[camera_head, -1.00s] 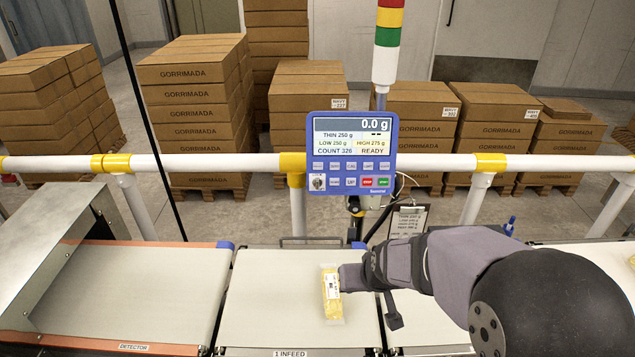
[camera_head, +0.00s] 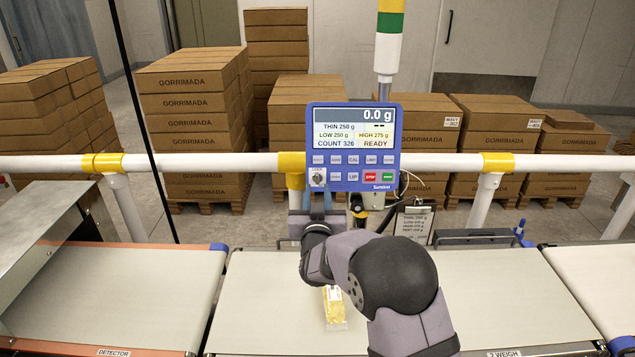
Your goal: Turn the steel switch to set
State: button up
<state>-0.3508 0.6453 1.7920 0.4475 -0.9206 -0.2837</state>
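The steel switch (camera_head: 318,177) is a small key-style knob at the lower left of the blue control panel (camera_head: 398,147). It shows on a pale plate with small lettering, too small to read its setting. My gripper (camera_head: 317,196) is just below the switch, pointing up at the panel. Its two fingers show apart, one to each side below the knob, with nothing visible between them. I cannot tell whether the fingertips touch the panel. The panel display reads 0.0 g and READY.
A white rail (camera_head: 240,163) with yellow sleeves runs behind the panel. Stacked cartons (camera_head: 190,100) stand beyond the rail.

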aim_at(317, 176)
jog(key=shift+w+p, duration=1.6)
jog(key=shift+w, duration=2)
grip_shut()
